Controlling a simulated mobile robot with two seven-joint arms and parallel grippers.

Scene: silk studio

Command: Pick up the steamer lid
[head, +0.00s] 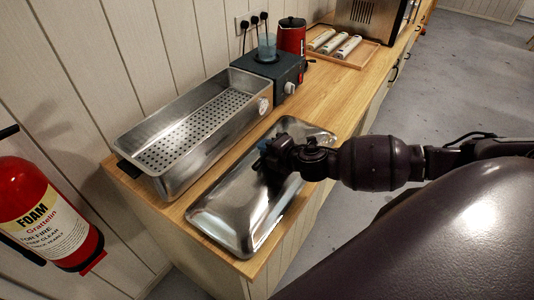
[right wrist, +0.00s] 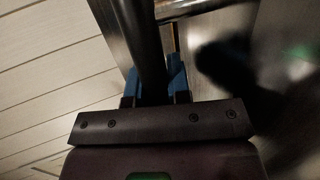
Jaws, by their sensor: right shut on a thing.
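The steamer lid (head: 222,208) is a long, shiny metal rectangle beside the steamer on the wooden counter. I cannot tell whether it rests on the wood or hangs slightly above it. My right gripper (head: 267,157) is over the lid's middle, shut on its dark handle. In the right wrist view, the dark handle (right wrist: 143,38) runs between the blue fingertips (right wrist: 158,80). The gripper and wrist hide most of the handle in the head view. The steamer (head: 190,130), an open metal box with a perforated tray, stands to the left. My left gripper is out of view.
A dark appliance (head: 272,68) with a blue cup stands behind the steamer, near a red kettle (head: 291,35). A wooden tray (head: 340,52) holds white rolls farther back. A red fire extinguisher (head: 45,215) hangs at left. The counter (head: 325,95) is clear between lid and tray.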

